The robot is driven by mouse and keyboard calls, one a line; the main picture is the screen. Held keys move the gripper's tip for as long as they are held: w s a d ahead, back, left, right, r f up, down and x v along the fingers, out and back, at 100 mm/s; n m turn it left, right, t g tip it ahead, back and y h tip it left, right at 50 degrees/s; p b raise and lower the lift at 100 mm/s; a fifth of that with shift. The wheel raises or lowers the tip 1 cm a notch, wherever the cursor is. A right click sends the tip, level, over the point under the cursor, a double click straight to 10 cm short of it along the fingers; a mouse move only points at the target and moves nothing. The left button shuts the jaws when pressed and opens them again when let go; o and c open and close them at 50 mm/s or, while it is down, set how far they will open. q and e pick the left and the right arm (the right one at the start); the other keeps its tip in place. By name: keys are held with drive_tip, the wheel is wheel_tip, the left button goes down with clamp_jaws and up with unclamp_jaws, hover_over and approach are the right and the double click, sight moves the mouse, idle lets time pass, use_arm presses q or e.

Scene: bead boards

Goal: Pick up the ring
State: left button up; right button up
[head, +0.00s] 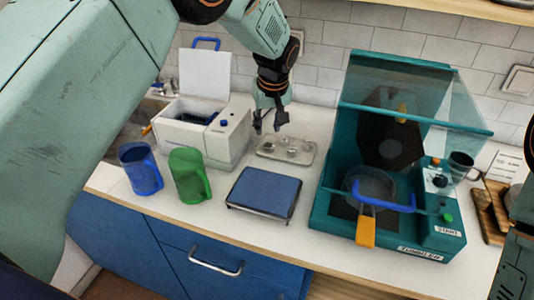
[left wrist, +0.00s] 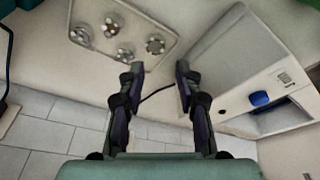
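A small light metal tray (head: 303,160) lies on the counter near the back wall and holds several small metallic pieces (head: 292,150). I cannot tell which piece is the ring. In the left wrist view the tray (left wrist: 97,17) is at the upper left, with several separate round, knobbly pieces (left wrist: 155,45) on it. My left gripper (head: 270,122) points down above the tray's back left side. In the left wrist view it (left wrist: 160,67) is open and empty, its fingertips apart beside the tray's corner. My right gripper is not in view.
A white machine (head: 228,140) with a raised lid stands left of the tray. A teal tumbler (head: 330,205) with a clear cover stands right. A blue-topped flat device (head: 265,190), a green mug (head: 188,175) and a blue mug (head: 140,170) are in front.

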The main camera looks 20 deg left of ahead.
sight(269, 151)
use_arm(q)
drive_tip(key=x, duration=0.7)
drive_tip(key=shift+w+d+f, duration=0.1)
drive_tip(key=shift+d+f, duration=0.15)
drive_tip(key=shift+f, duration=0.05)
drive_tip(key=shift+w+f, duration=0.3)
drive_tip(key=shift+f, duration=0.1)
drive_tip(key=shift+s+a+r, duration=0.1)
drive_tip(key=shift+s+r, duration=0.1)
drive_tip(key=c, duration=0.3)
drive_tip(key=shift+c, duration=0.7)
drive_tip(key=shift+w+f, duration=0.1)
drive_tip(key=shift+w, duration=0.05)
